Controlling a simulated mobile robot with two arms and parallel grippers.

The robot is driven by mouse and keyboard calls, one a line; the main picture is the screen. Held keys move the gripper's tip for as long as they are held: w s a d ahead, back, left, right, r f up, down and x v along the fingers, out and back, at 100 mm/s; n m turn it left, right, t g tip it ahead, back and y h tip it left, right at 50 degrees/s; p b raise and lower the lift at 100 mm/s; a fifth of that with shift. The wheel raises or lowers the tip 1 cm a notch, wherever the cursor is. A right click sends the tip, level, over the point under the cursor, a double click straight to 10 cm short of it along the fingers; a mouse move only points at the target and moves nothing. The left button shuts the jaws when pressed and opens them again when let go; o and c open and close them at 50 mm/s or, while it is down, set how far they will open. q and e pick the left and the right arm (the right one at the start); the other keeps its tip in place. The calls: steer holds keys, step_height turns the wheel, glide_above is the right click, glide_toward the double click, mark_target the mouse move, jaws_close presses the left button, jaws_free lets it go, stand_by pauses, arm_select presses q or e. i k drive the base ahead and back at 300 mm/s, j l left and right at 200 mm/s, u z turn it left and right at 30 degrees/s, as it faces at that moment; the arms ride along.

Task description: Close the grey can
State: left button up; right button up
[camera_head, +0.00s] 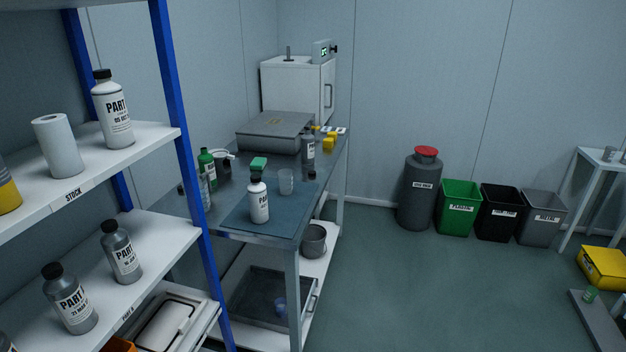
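A tall dark grey can (419,197) with a white label stands upright on the floor against the back wall. A red lid (426,151) sits at the top of its narrower neck. From this distance I cannot tell whether the lid is fully seated. Neither of my grippers shows in the head view.
Green (459,222), black (497,228) and grey (540,231) bins stand right of the can. A workbench (232,190) with bottles and a grey case (275,133) is left of it. A blue-posted shelf (150,130) fills the left. The floor (400,285) before the can is clear.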

mark_target(307, 140)
steer(key=i, duration=0.1)
steer(key=i+l+u, duration=0.1)
steer(key=u, duration=0.7)
steer(key=i+l+u, duration=0.2)
steer(key=l, duration=0.15)
steer(key=i+l+u, duration=0.25)
steer(key=l+u, duration=0.2)
steer(key=l, duration=0.25)
steer(key=i+l+u, duration=0.25)
steer(key=l, duration=0.2)
steer(key=i+l, duration=0.1)
steer(key=l, duration=0.55)
steer(key=i+l, duration=0.15)
steer(key=l, duration=0.5)
steer(key=i+l+u, duration=0.1)
steer(key=l, duration=0.55)
steer(key=i+l, duration=0.1)
steer(key=l, duration=0.55)
